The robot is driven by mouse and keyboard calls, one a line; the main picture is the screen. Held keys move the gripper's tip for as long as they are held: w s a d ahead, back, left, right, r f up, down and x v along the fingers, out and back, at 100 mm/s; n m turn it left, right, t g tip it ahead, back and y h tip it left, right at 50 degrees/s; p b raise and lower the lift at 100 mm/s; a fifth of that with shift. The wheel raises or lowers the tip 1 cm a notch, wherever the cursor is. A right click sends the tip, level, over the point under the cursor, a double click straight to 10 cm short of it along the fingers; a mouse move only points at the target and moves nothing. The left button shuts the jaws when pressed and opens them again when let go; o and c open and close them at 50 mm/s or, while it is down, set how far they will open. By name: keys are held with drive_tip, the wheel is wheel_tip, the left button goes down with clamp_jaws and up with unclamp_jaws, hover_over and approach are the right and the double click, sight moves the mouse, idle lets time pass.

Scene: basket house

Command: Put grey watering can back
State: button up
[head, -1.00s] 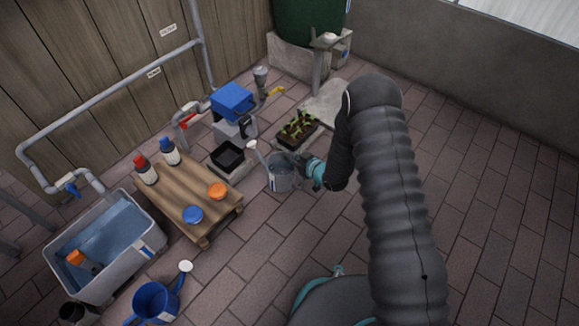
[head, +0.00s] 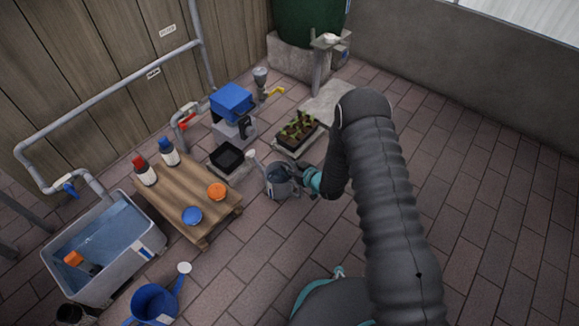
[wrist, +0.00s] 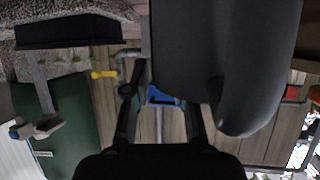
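The grey watering can (head: 278,184) is in the middle of the head view, with its spout and pale rose pointing up and left. My gripper (head: 301,177) is at its right side and appears shut on its handle; the fingertips are partly hidden there. In the wrist view, the can's dark body (wrist: 225,50) fills the top centre, and the fingers (wrist: 165,110) reach toward it. The can looks roughly upright. I cannot tell whether its base touches the paving.
Left of the can are a black pot on a grey block (head: 228,158) and a wooden table (head: 192,195) with bottles and lids. A seedling tray (head: 297,131) lies behind it. A blue watering can (head: 155,303) stands front left, beside a water tub (head: 105,248). Paving at right is clear.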

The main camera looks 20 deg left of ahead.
drive_tip(key=shift+r, duration=0.1)
drive_tip(key=p+v, duration=0.1)
drive_tip(key=v, duration=1.1)
drive_tip(key=shift+d, duration=0.1)
